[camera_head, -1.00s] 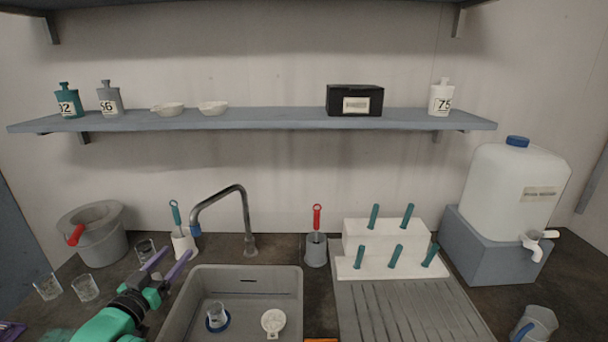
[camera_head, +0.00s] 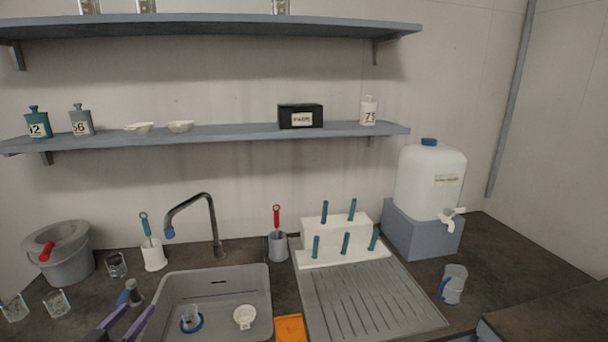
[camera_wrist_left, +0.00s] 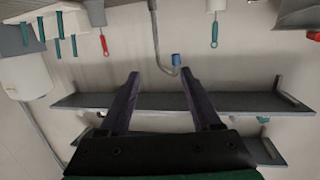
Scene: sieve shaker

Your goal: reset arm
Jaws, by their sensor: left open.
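My left gripper (camera_head: 137,312) shows at the bottom left of the head view, its two purple fingers apart with nothing between them. It is in front of the left edge of the grey sink (camera_head: 263,300). In the left wrist view the gripper (camera_wrist_left: 160,75) is also open and empty. That view is upside down, with the tap (camera_wrist_left: 160,40) and the wall shelf (camera_wrist_left: 235,103) beyond the fingers. My right gripper is in neither view.
A tap (camera_head: 213,225) stands behind the sink. A small grey blue-tipped item (camera_head: 133,292), glasses (camera_head: 57,302) and a grey bucket (camera_head: 70,265) are near the left gripper. A peg rack (camera_head: 335,240) and water tank (camera_head: 430,185) stand to the right.

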